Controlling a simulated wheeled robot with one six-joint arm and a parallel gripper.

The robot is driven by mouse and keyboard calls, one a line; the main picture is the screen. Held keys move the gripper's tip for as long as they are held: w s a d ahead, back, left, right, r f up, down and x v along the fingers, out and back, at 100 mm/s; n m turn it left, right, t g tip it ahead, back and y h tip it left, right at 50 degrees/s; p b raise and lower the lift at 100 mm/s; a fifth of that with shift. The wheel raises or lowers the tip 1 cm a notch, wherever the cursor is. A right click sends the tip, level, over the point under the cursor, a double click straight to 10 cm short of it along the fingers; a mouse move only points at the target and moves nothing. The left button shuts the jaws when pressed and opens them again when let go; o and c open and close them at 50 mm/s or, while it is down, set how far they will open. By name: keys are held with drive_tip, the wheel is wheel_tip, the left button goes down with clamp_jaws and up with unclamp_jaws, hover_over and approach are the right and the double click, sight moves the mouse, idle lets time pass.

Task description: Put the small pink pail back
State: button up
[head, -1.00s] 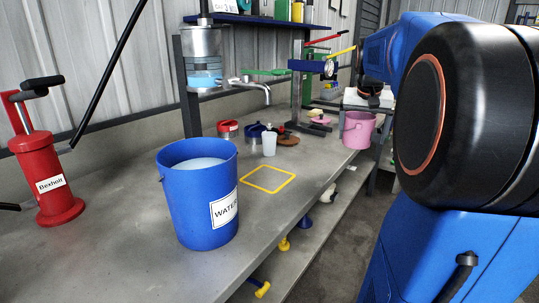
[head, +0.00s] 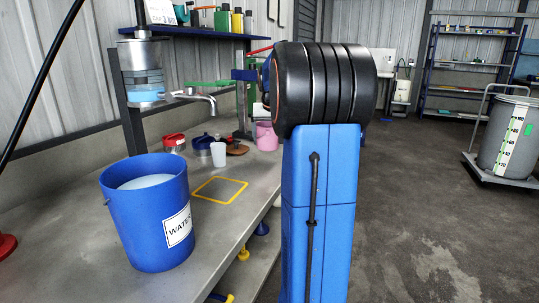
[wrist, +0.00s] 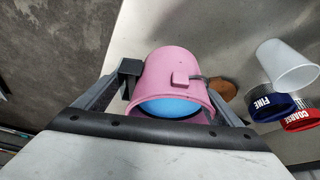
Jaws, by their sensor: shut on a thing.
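The small pink pail (head: 265,136) is at the far part of the grey bench in the head view, partly hidden by my arm. In the wrist view the pink pail (wrist: 168,68) sits between the fingers of my gripper (wrist: 172,84), which is shut on it. A rounded blue surface shows inside its mouth. I cannot tell whether its base touches the bench. A yellow square outline (head: 210,200) on the bench is empty, right of the big blue WATER bucket (head: 147,225).
A clear cup (head: 218,154), a red-rimmed tin (head: 174,144), a blue-rimmed tin (head: 202,146) and a brown disc (head: 238,148) stand near the pail. A column with a tap (head: 205,99) rises behind. Open floor (head: 430,200) lies to the right.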

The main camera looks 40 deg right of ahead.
drive_tip(key=shift+f, duration=2.85)
drive_tip(key=o, duration=1.4)
drive_tip(key=shift+f, duration=0.15)
drive_tip(key=shift+c, duration=0.2)
drive_tip(key=v, duration=1.2)
drive_tip(key=shift+s, duration=0.1)
drive_tip(key=shift+s, duration=0.1)
